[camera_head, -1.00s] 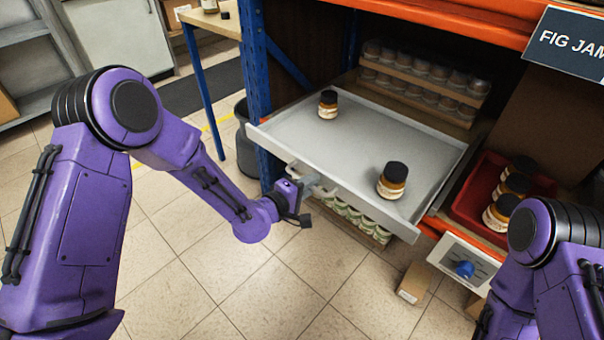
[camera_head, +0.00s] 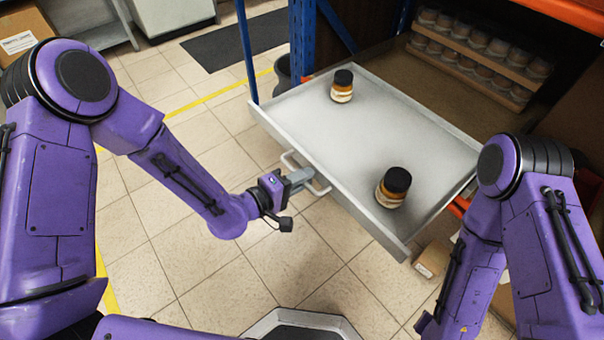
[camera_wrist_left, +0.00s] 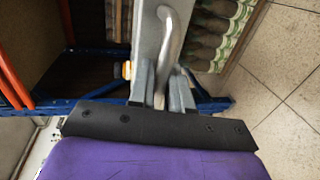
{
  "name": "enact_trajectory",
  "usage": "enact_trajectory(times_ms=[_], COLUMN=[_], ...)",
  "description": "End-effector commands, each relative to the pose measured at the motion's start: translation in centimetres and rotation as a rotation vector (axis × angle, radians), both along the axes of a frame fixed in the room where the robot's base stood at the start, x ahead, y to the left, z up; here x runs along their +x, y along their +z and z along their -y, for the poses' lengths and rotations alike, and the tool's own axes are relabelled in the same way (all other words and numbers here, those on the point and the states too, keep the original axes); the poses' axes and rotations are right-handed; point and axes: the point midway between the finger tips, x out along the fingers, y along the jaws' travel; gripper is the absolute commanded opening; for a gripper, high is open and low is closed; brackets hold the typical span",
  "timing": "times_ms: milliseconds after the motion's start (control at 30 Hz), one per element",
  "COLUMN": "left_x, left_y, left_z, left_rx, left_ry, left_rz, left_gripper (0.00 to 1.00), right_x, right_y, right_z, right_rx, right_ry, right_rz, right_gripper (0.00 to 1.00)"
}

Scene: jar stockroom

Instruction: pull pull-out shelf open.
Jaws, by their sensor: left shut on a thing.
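The pull-out shelf (camera_head: 385,135) is a grey metal tray with a low rim, standing well out of the rack. A pale bar handle (camera_head: 318,186) is on its front wall; the handle also shows in the left wrist view (camera_wrist_left: 176,40). My left gripper (camera_head: 303,178) is shut on the handle, and its fingers close around the bar in the left wrist view (camera_wrist_left: 168,92). Two amber jars with black lids ride on the shelf, one at the far left (camera_head: 342,86) and one near the front right (camera_head: 393,187). My right arm shows at the right, but its gripper is not visible.
Blue rack posts (camera_head: 301,40) stand beside the shelf. Several jars sit in rows (camera_head: 480,45) at the back of the rack. A cardboard box (camera_head: 432,262) lies on the floor at the right. The tiled floor before the shelf is clear.

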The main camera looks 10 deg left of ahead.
Motion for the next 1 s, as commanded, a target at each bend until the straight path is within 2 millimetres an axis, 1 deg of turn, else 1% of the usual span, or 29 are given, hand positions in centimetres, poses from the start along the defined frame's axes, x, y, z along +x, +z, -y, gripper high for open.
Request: enact_trajectory(times_ms=[233, 267, 300, 567, 667, 767, 1000], left_x=[0.0, 0.1, 0.1, 0.0, -0.4, -1.7, -5.7], left_y=[0.0, 0.0, 0.0, 0.0, 0.2, 0.7, 1.9], left_z=[-0.1, -0.2, -0.2, -0.1, -0.5, -1.8, -5.7], left_rx=[0.001, 0.001, 0.001, 0.0, 0.0, -0.002, -0.003], left_ry=[0.004, 0.004, 0.004, 0.002, 0.002, 0.005, 0.007], left_rz=[0.001, 0.001, 0.001, 0.0, -0.001, -0.001, -0.003], left_gripper=[0.0, 0.22, 0.34, 0.34, 0.34, 0.34, 0.34], right_x=[0.0, 0.0, 0.0, 0.0, 0.0, 0.0, 0.0], right_y=[0.0, 0.0, 0.0, 0.0, 0.2, 0.5, 1.3], right_z=[0.0, 0.0, 0.0, 0.0, 0.0, 0.0, 0.0], right_rx=[0.0, 0.0, 0.0, 0.0, 0.0, 0.0, 0.0], right_ry=[0.0, 0.0, 0.0, 0.0, 0.0, 0.0, 0.0], right_rz=[0.0, 0.0, 0.0, 0.0, 0.0, 0.0, 0.0], right_gripper=[0.43, 0.43, 0.43, 0.43, 0.43, 0.43, 0.43])
